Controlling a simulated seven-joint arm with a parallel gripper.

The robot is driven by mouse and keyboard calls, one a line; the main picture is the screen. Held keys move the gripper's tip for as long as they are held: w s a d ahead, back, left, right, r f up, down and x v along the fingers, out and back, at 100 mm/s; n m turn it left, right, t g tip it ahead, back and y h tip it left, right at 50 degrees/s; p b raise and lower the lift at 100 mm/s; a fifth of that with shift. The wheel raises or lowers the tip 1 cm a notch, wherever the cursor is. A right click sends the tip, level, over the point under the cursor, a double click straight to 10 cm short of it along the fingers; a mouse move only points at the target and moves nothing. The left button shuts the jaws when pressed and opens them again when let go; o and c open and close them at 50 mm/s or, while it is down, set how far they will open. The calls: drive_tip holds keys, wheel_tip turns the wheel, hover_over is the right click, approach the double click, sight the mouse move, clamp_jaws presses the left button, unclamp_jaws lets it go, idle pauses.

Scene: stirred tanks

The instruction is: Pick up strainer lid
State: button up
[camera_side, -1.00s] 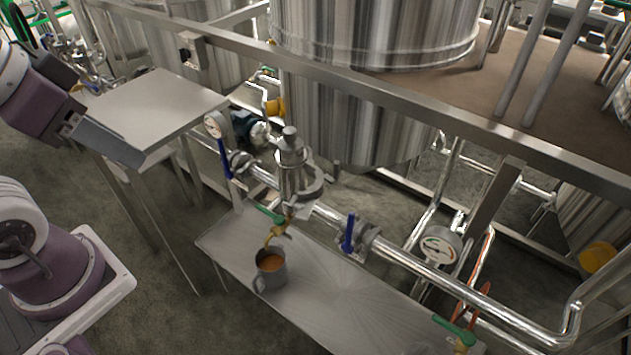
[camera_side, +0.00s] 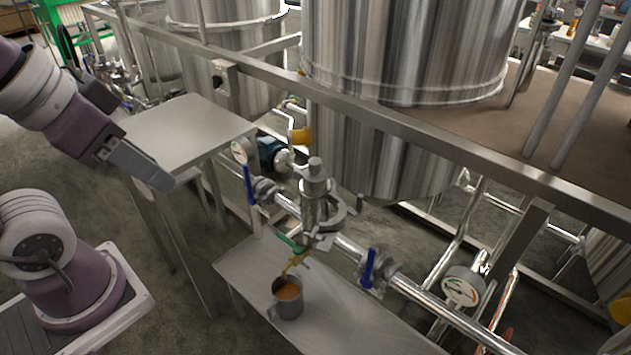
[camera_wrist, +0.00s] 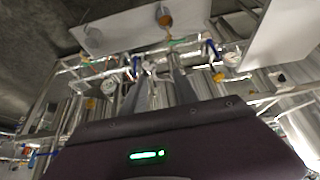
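The strainer (camera_side: 317,205) is a metal body standing in the pipe line in the side view. Its lid (camera_side: 316,170) is a round metal cap with a small knob, seated on top. The strainer also shows, small, between my fingers in the wrist view (camera_wrist: 150,70). My gripper (camera_side: 168,184) is at the left in the side view, above the floor near the side table and well apart from the lid. In the wrist view my two fingers (camera_wrist: 157,80) are spread with nothing held between them. The far finger is hidden in the side view.
A bare metal side table (camera_side: 185,130) stands beside my gripper. A mug of orange-brown liquid (camera_side: 288,298) sits on a low bench (camera_side: 345,310) below a green-handled tap (camera_side: 290,243). Blue-handled valves (camera_side: 369,268), a gauge (camera_side: 461,287), a long rail (camera_side: 400,115) and a large tank (camera_side: 400,60) surround the strainer.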

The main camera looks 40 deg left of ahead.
drive_tip(key=shift+o, duration=0.5)
drive_tip(key=o, duration=0.3)
drive_tip(key=shift+o, duration=0.2)
